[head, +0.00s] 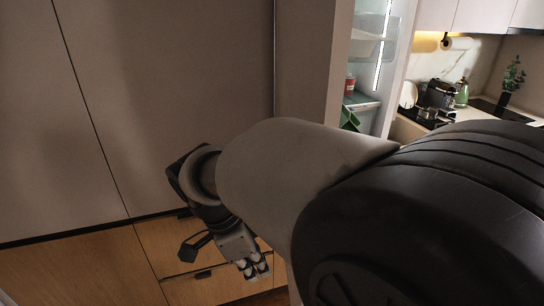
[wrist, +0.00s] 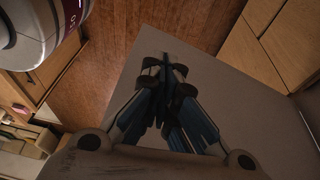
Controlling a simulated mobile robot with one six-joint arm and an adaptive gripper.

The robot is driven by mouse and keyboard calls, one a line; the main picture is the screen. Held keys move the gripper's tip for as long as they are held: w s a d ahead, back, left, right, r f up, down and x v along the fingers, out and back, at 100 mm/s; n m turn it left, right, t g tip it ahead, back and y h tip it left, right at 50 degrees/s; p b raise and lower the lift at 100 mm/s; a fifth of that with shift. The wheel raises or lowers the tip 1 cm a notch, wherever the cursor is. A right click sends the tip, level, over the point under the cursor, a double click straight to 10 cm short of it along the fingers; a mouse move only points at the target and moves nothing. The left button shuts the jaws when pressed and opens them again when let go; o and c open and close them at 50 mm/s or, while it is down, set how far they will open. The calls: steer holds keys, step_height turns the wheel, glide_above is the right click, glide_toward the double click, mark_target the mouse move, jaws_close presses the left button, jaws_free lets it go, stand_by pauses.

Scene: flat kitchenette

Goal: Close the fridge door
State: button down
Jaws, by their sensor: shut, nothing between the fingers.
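The fridge stands open in the head view. A tall beige-grey panel (head: 306,60) beside the opening looks like the door, but I cannot tell for sure. My gripper (head: 255,270) is low in the head view, in front of wooden drawers. In the wrist view my gripper (wrist: 165,65) is shut and empty, in front of a flat grey panel (wrist: 255,125), possibly the door. I cannot tell whether they touch. My arm hides the lower part of the fridge.
Tall beige cabinet fronts (head: 170,90) fill the left, above wooden drawers (head: 85,270). A counter at right holds a black toaster (head: 438,95), a green kettle (head: 462,95) and a plant (head: 513,75). Wooden floor (wrist: 145,25) shows beyond the panel in the wrist view.

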steer(key=w+d+f+m+h+b, duration=0.1)
steer(key=d+f, duration=0.4)
steer(key=f, duration=0.6)
steer(key=shift+w+m+b, duration=0.2)
steer(key=shift+m+b, duration=0.5)
steer(key=shift+b, duration=0.2)
